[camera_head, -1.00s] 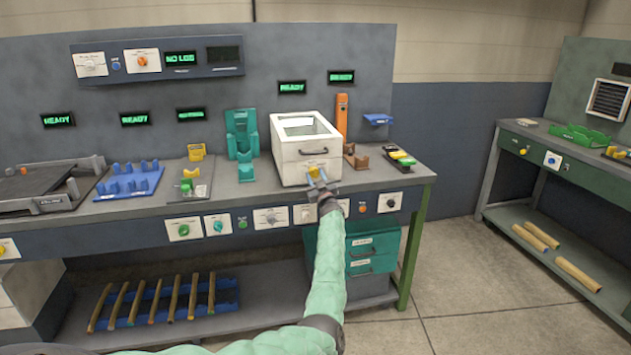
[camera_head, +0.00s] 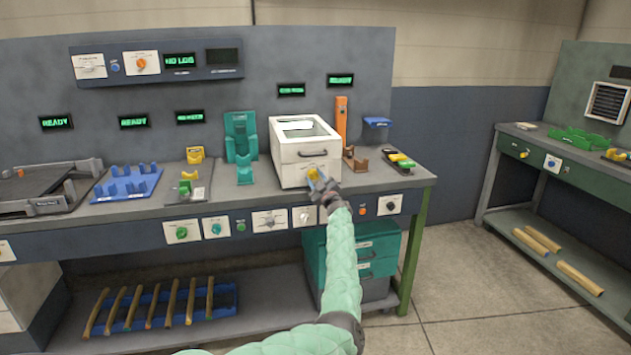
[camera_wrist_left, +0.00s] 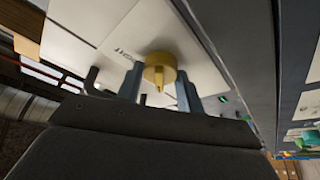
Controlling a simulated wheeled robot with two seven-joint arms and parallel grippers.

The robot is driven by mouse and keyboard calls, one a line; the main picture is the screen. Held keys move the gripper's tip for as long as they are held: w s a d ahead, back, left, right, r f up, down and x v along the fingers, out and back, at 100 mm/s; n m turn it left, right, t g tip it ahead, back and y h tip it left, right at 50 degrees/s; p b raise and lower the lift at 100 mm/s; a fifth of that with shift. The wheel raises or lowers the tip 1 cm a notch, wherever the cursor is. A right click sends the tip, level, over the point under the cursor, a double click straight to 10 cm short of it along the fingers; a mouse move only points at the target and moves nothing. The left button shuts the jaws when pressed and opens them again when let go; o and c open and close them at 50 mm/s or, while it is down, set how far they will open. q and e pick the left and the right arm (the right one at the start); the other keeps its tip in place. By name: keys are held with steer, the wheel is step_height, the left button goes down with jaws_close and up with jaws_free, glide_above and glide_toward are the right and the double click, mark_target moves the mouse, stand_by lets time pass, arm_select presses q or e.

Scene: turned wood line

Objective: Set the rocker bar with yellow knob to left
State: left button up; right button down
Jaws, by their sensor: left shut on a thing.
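A white box (camera_head: 291,166) with a window in its top stands on the bench, with a dark handle on its front. The yellow knob (camera_head: 313,174) sits low on the box's front, at its right side. The wrist view shows the round yellow knob (camera_wrist_left: 160,69) close up against a white panel with dark lettering, partly readable. My left gripper (camera_head: 321,184) is at the knob, and its two fingers (camera_wrist_left: 159,85) are closed on either side of it. The rocker bar behind the knob is mostly hidden, so its tilt cannot be told. My right gripper is not in view.
An orange upright (camera_head: 341,119) and a brown holder (camera_head: 355,159) stand right of the box. A teal stand (camera_head: 241,137) is to its left. Several switches line the bench front below. Teal drawers (camera_head: 375,254) stand under the bench, near my left arm.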

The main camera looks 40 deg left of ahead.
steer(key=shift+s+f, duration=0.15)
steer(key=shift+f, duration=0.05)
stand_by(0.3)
arm_select(q)
steer(key=o, duration=1)
steer(key=shift+s+d+f, duration=0.1)
steer(key=shift+d+f, duration=0.05)
steer(key=shift+d, duration=0.1)
steer(key=b+v, duration=0.1)
steer(key=v, duration=0.6)
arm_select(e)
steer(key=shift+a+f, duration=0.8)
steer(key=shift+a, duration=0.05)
arm_select(q)
steer(key=shift+d, duration=0.1)
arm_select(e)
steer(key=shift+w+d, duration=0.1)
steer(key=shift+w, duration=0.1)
